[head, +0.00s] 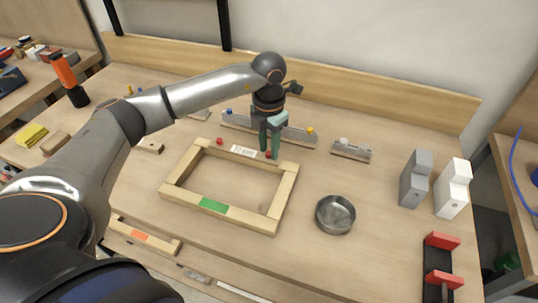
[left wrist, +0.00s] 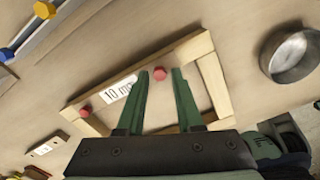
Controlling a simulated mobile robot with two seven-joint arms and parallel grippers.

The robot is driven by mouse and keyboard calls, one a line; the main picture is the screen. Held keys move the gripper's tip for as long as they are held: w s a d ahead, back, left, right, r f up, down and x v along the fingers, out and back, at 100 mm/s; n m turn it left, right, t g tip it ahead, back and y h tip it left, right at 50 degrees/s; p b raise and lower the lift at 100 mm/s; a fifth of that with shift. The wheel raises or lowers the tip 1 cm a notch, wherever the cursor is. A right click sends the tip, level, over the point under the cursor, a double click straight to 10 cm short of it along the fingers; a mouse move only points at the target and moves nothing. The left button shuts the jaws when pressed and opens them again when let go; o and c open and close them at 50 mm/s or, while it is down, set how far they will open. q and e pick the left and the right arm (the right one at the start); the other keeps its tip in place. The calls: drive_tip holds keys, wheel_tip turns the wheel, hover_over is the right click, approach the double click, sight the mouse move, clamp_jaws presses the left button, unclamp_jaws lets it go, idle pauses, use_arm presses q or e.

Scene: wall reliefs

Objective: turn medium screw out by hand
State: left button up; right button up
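A wooden frame (head: 180,168) lies on the workbench with a white label on its far bar. A red screw head (head: 220,141) is at the label's left, and another red screw head (head: 268,155) is at its right. In the left wrist view they show as the left red head (left wrist: 85,111) and the right red head (left wrist: 159,74). My left gripper (head: 269,151) points down over the right red head. Its green fingers are apart, with the head between their tips and small gaps visible beside it. I cannot tell which screw is the medium one. My right gripper is not in view.
A grey rail (head: 238,122) with blue and yellow screws stands close behind the frame. A round metal bowl (head: 335,215) is right of the frame. Grey and white blocks (head: 415,180) and a red-and-black holder (head: 438,268) stand farther right. The frame's inside is clear.

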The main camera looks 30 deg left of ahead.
use_arm(q)
drive_tip(key=m, duration=0.2)
drive_tip(key=shift+m+b, duration=0.3)
drive_tip(key=shift+b, duration=0.1)
drive_tip(key=m, duration=0.3)
drive_tip(key=m+b, duration=0.1)
drive_tip(key=m, duration=0.2)
drive_tip(key=m+b, duration=0.1)
drive_tip(key=m, duration=0.3)
drive_tip(key=m+b, duration=0.1)
drive_tip(key=m, duration=0.7)
drive_tip(key=shift+m+b, duration=0.4)
drive_tip(key=shift+m, duration=0.8)
